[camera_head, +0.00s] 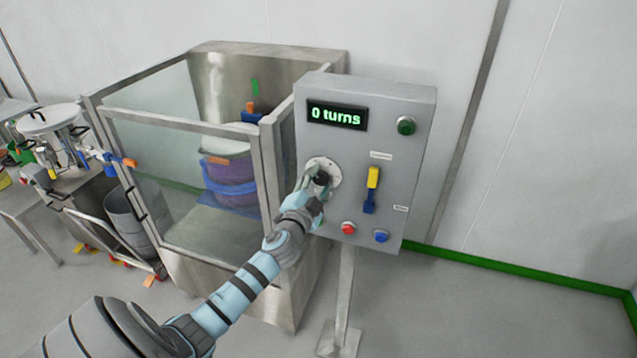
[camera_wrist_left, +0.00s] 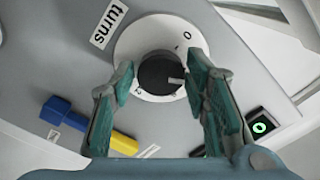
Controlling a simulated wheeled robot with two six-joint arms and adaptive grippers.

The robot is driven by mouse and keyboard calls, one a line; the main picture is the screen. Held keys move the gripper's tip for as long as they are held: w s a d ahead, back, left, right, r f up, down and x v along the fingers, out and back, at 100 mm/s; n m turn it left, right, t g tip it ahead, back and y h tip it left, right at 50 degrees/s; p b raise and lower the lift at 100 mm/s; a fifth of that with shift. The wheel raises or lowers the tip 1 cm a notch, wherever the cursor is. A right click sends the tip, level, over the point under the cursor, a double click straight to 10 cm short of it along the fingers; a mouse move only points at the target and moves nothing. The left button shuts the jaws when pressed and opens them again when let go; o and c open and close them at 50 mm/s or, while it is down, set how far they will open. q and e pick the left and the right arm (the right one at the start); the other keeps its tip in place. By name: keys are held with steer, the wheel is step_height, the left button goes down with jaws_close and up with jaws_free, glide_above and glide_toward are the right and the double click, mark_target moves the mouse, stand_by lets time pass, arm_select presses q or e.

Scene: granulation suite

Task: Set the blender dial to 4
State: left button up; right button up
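The blender dial (camera_head: 321,178) is a dark round knob on a white disc on the grey control box (camera_head: 388,105). The display (camera_head: 337,115) above it reads "0 turns" in green. In the left wrist view the dial (camera_wrist_left: 158,72) sits between my left gripper's fingers, its pale mark pointing to the lower right; a "0" shows at the disc's upper right. My left gripper (camera_head: 316,185) is at the dial, and its fingers (camera_wrist_left: 160,85) stand apart on both sides of the knob, with a gap visible at the left. Contact is unclear. My right gripper is out of view.
The box also has a green button (camera_head: 406,125), a yellow-and-blue switch (camera_head: 371,190), a red button (camera_head: 348,228) and a blue button (camera_head: 381,236). A glass-and-steel enclosure (camera_head: 190,125) stands directly left. The floor at right (camera_head: 500,310) is clear.

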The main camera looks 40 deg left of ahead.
arm_select(q)
steer(key=shift+o, duration=0.7)
steer(key=shift+s+d, duration=0.1)
steer(key=shift+s, duration=0.15)
steer(key=v, duration=1.1)
steer(key=shift+s, duration=0.2)
steer(key=shift+d, duration=0.1)
